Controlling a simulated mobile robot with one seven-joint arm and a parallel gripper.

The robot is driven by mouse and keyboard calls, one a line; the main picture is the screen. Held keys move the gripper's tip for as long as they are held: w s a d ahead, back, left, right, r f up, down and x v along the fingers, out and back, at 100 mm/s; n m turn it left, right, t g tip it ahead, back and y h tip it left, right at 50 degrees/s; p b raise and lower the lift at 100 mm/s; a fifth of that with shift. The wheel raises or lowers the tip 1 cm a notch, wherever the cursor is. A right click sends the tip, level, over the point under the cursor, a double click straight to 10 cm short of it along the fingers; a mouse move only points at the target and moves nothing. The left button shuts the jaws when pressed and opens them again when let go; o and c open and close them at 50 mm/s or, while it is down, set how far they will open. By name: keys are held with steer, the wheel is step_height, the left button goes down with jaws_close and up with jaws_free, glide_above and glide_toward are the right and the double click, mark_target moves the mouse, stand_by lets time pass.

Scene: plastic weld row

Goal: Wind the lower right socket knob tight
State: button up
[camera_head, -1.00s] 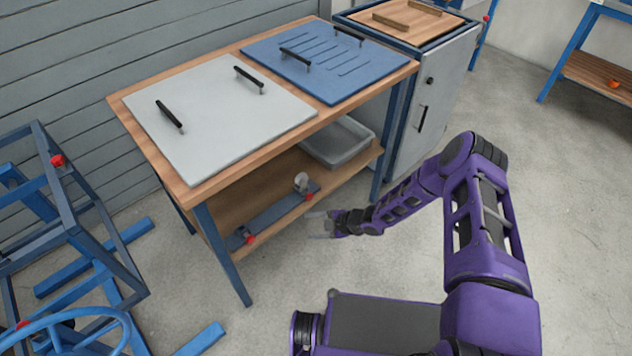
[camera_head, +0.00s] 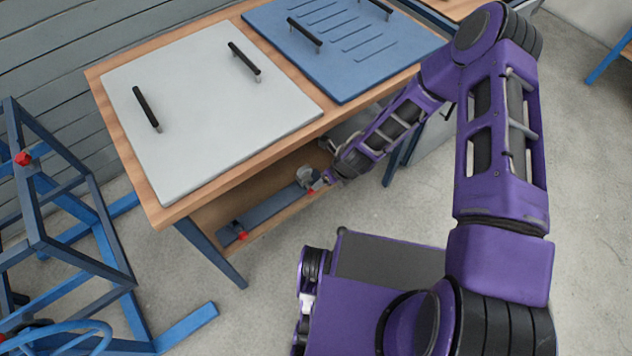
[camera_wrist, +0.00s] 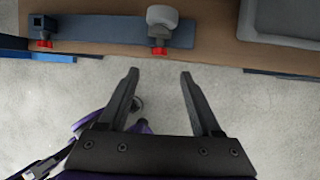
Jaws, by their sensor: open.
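A flat blue-grey bar (camera_wrist: 100,29) lies on the lower wooden shelf of the bench. Its right socket carries a red knob (camera_wrist: 159,50) on the front side, and a pale rounded part (camera_wrist: 162,16) sits above that socket. The left socket has a second red knob (camera_wrist: 45,44). My gripper (camera_wrist: 159,73) is open and empty in the wrist view, with the right knob just beyond the gap between the fingertips. In the head view, the right knob (camera_head: 311,192) shows close beside my gripper (camera_head: 323,181), whose fingers are partly hidden.
A grey tray (camera_wrist: 262,28) stands on the shelf to the right of the bar. The bench top (camera_head: 296,134) overhangs the shelf, with a bench leg (camera_head: 210,252) at the left. A blue frame (camera_head: 62,246) stands further left. Grey floor is open before the shelf.

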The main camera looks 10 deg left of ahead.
mark_target(312, 191)
steer(key=b+x, duration=0.1)
steer(key=x, duration=1)
steer(key=shift+a+f+b, duration=0.1)
steer(key=shift+b, duration=0.2)
jaws_close()
